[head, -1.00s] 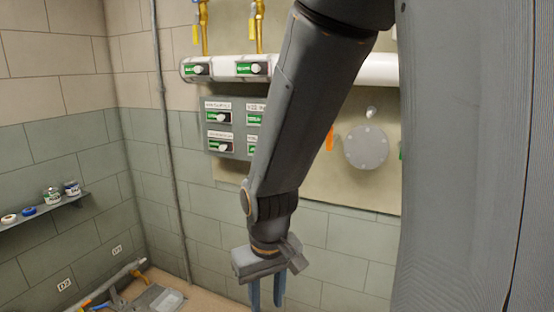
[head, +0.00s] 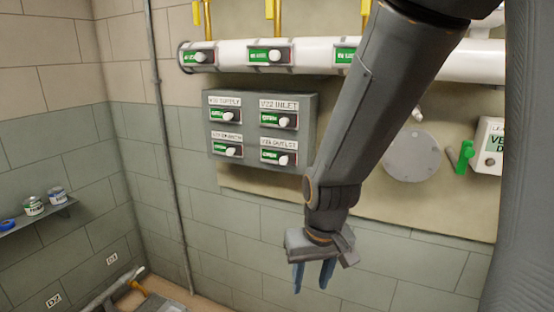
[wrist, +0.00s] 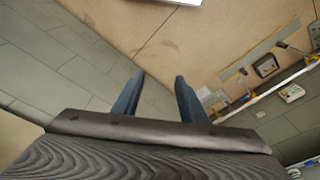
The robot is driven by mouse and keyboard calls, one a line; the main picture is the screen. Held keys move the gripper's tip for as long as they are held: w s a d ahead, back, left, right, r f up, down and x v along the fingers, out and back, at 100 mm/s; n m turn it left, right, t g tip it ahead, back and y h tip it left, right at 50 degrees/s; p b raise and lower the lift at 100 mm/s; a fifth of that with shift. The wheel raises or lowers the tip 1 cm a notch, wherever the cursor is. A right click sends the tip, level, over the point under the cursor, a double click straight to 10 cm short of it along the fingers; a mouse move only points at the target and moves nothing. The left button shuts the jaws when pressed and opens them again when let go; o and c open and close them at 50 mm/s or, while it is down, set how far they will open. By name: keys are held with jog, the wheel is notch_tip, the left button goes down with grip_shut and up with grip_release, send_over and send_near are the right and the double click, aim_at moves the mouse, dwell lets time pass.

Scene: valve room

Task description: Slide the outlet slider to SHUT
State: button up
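The grey slider panel (head: 312,126) is on the wall in the head view, with sliders in two rows. The outlet slider (head: 282,157) is at its lower right, under a label that reads OUTLET. Its pale knob is at the right and green OPEN shows to the knob's left. My gripper (head: 313,279) hangs below and right of the panel, pointing down, apart from it. Its two blue fingers are spread with nothing between them; the wrist view also shows them apart (wrist: 159,80). The panel cannot be made out in the wrist view.
A white pipe (head: 228,56) with several green-marked sliders runs above the panel. A round grey cover (head: 411,155) and a green lever (head: 461,158) are to the right. A shelf (head: 40,222) with cans is at left. Pipework lies on the floor below.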

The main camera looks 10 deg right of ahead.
jog(key=w+a+r+m+t, duration=0.1)
jog(key=w+a+t, duration=0.15)
jog(key=w, duration=0.55)
jog(key=w+a+r+m+t, duration=0.1)
jog(key=w+a+t, duration=0.15)
jog(key=w, duration=0.45)
jog(key=m+t+h+p, duration=0.2)
jog(key=m+t+h, duration=0.55)
jog(key=h, duration=0.35)
send_near(283, 162)
jog(key=p+x, duration=0.2)
jog(key=x, duration=0.6)
jog(key=shift+w, duration=0.15)
grip_shut()
